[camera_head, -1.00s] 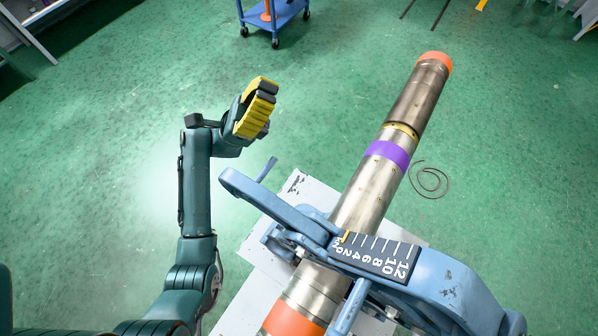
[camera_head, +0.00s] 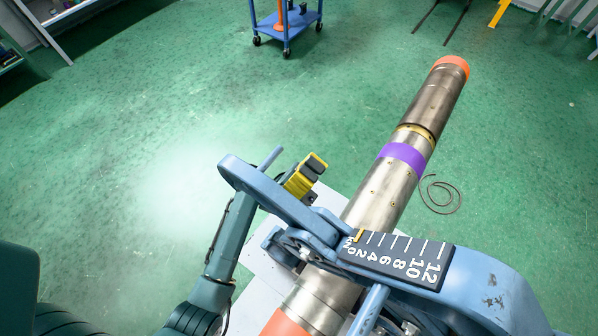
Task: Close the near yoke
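The near yoke (camera_head: 490,290) is a blue metal bar with a dark numbered scale plate, lying across above the grey pipe (camera_head: 385,190). Its narrow left end (camera_head: 265,190) sticks out left of the pipe, with a short blue pin or handle rising there. My gripper (camera_head: 314,172), with yellow and dark parts, is just beyond that left end, between it and the pipe. The yoke end hides part of my wrist. I cannot tell whether my gripper touches the yoke or whether its fingers are open. A latch joint (camera_head: 300,245) sits below the bar beside the pipe.
The pipe has a purple band and an orange far end. A pale base plate (camera_head: 262,272) lies under the vise. A coiled cable (camera_head: 440,195) is on the green floor right of the pipe. A blue cart (camera_head: 287,22) stands far back. Floor to the left is clear.

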